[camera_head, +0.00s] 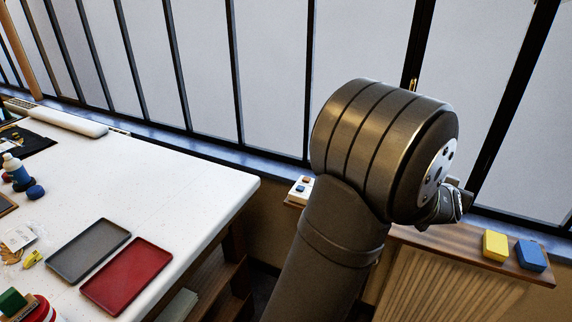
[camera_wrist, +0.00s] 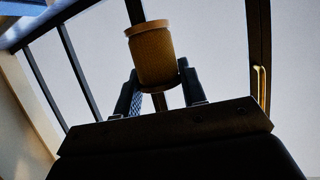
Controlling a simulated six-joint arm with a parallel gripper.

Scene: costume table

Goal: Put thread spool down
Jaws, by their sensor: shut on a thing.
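My gripper (camera_wrist: 157,82) is shut on the thread spool (camera_wrist: 152,56), a tan-brown cylinder with a wider rim at its top end. In the wrist view the spool sits between the two dark fingers, with window panes behind it. In the head view my gripper (camera_head: 455,203) shows at the right, beyond my large dark arm joint and in front of the window, near the wooden ledge. I cannot make out the spool in the head view; my arm hides much of that area.
The wooden ledge (camera_head: 435,246) over a radiator bears a yellow block (camera_head: 495,245) and a blue block (camera_head: 530,255). The white table (camera_head: 170,180) at left holds a grey tray (camera_head: 90,250), a red tray (camera_head: 128,275) and small items. Its right half is largely clear.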

